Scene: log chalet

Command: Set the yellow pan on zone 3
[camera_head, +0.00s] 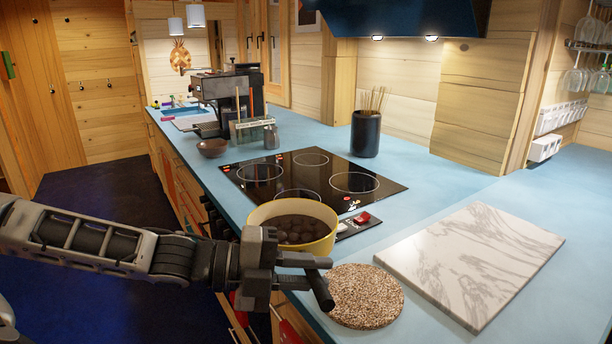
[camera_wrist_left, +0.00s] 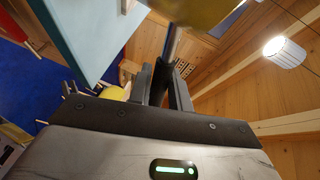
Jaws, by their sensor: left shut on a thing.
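The yellow pan (camera_head: 262,213) holds several dark round pieces and looks level, over the counter's front edge at the near side of the cooktop. It also shows at the top of the left wrist view (camera_wrist_left: 195,10). My left gripper (camera_head: 303,270) is shut on the pan's dark handle; the fingers (camera_wrist_left: 165,75) close around it in the left wrist view. The black glass cooktop (camera_head: 312,179) has several ringed zones, all bare; the pan hides part of its near edge. I cannot read which ring is zone 3. My right gripper is out of view.
A round speckled trivet (camera_head: 364,297) lies just right of my left gripper, and a marble board (camera_head: 475,260) lies farther right. A black utensil pot (camera_head: 365,134) stands behind the cooktop. A brown bowl (camera_head: 212,147) and metal jug (camera_head: 271,138) stand at its left.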

